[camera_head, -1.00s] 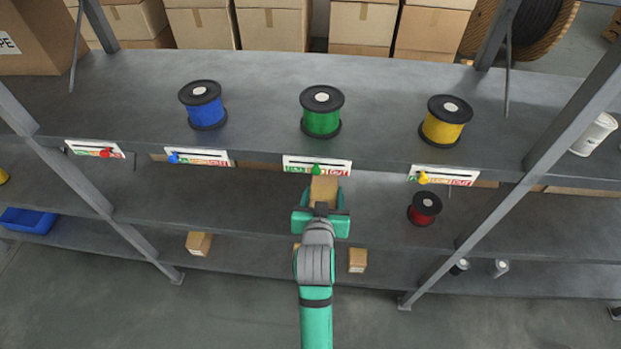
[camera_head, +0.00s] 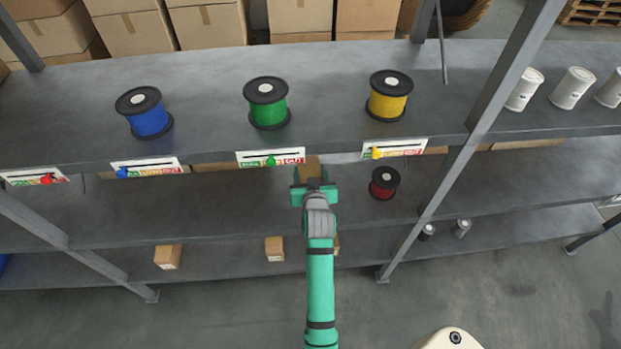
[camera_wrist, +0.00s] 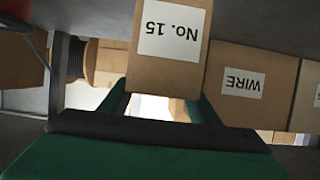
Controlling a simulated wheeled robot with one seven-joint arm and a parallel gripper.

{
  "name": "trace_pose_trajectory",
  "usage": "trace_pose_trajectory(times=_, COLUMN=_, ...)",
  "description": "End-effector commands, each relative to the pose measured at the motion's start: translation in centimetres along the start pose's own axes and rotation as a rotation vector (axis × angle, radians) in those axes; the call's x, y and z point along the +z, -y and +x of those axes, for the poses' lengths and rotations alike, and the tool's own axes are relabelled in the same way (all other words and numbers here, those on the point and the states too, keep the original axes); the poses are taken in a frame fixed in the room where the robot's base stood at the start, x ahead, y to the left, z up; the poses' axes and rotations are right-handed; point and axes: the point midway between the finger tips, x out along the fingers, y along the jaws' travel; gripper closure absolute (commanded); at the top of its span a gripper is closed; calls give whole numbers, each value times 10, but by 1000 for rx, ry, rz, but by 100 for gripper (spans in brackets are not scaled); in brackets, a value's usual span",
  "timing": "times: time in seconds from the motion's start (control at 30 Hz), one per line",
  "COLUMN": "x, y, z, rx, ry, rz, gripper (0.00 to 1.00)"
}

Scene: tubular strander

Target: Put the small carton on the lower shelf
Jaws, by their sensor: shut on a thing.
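The small carton (camera_head: 309,166) is brown cardboard, held in my gripper (camera_head: 313,182) in front of the shelving. In the wrist view the carton (camera_wrist: 172,70) fills the top centre, with an upside-down white label reading "No. 15". My green fingers (camera_wrist: 158,100) are shut on it. The carton is level in the picture with the gap under the top shelf (camera_head: 210,75), right of the green spool's label. The middle shelf (camera_head: 190,215) and the bottom shelf (camera_head: 215,265) lie below. My arm hides part of both.
A red spool (camera_head: 384,183) stands on the middle shelf, close right of my gripper. Small cartons (camera_head: 168,257) stand on the bottom shelf. Blue, green (camera_head: 268,105) and yellow spools are on top. An upright post (camera_head: 455,160) rises at right. The middle shelf is clear left of my arm.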

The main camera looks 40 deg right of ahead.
Motion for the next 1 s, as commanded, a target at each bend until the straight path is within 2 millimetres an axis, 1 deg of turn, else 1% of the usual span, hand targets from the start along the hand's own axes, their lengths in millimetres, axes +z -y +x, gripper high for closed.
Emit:
trace_pose_trajectory(times=0.13, x=4, y=-4, z=7, rx=0, ry=-3, rz=2, gripper=81)
trace_pose_trajectory(times=0.3, x=25, y=-3, z=16, rx=0, ry=-2, rz=1, gripper=81)
trace_pose_trajectory(times=0.37, x=30, y=-3, z=18, rx=0, ry=-2, rz=1, gripper=81)
trace_pose_trajectory(times=0.77, x=33, y=-3, z=20, rx=0, ry=-4, rz=0, gripper=81)
trace_pose_trajectory(times=0.8, x=34, y=-3, z=19, rx=0, ry=-1, rz=0, gripper=34)
trace_pose_trajectory(times=0.83, x=34, y=-3, z=19, rx=0, ry=-1, rz=0, gripper=27)
trace_pose_trajectory(times=0.87, x=34, y=-3, z=19, rx=0, ry=-1, rz=0, gripper=25)
trace_pose_trajectory(times=1.0, x=34, y=-3, z=19, rx=0, ry=-1, rz=0, gripper=25)
